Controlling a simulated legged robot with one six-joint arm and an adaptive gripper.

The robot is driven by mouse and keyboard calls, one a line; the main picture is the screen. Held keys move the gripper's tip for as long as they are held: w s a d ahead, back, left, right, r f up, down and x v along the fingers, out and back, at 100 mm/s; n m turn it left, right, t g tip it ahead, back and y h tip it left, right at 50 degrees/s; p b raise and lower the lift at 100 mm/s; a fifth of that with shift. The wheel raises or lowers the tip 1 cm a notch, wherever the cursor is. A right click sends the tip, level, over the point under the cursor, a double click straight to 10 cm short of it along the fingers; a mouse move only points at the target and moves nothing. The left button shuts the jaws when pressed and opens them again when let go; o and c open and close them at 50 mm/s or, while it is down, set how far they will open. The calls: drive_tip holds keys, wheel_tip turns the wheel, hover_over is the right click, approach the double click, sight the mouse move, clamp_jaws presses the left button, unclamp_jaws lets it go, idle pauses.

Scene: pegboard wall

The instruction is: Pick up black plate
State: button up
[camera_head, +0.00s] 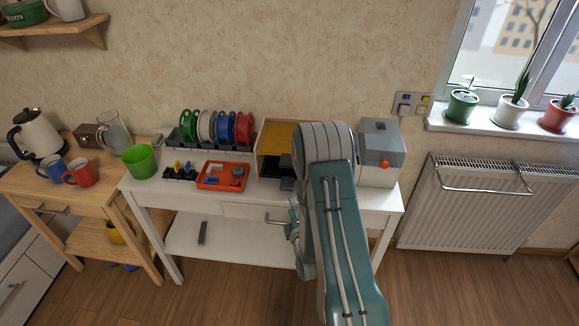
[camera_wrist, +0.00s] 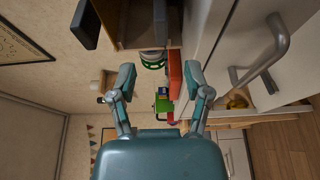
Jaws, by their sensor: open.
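A dark flat plate-like piece (camera_wrist: 85,24) shows at the upper left of the wrist view, by the opening of a wooden box (camera_wrist: 135,40). In the head view, a dark piece (camera_head: 286,184) sits at the front of the open-fronted wooden box (camera_head: 277,127), partly hidden by my arm; I cannot tell whether it is the whole black plate. My gripper (camera_wrist: 160,75) is open, with nothing between its fingers. It is in front of the white table, with the dark piece to the upper left of its fingers. In the head view my arm hides most of it.
A red tray (camera_head: 222,177) and spool rack (camera_head: 190,142) stand left of the box. A grey machine (camera_head: 381,152) stands right. A metal handle (camera_wrist: 268,62) sticks out close to my gripper. A dark bar (camera_head: 202,232) lies on the lower shelf.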

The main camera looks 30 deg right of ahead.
sight(285, 190)
drive_tip(key=x, duration=0.5)
drive_tip(key=shift+w+d, duration=0.1)
drive_tip(key=shift+d, duration=0.25)
drive_tip(key=x, duration=0.4)
drive_tip(key=shift+w+a+f, duration=0.15)
drive_tip(key=shift+w+a, duration=0.05)
drive_tip(key=shift+a, duration=0.1)
drive_tip(key=shift+w+d, duration=0.15)
drive_tip(key=shift+w, duration=0.45)
clamp_jaws()
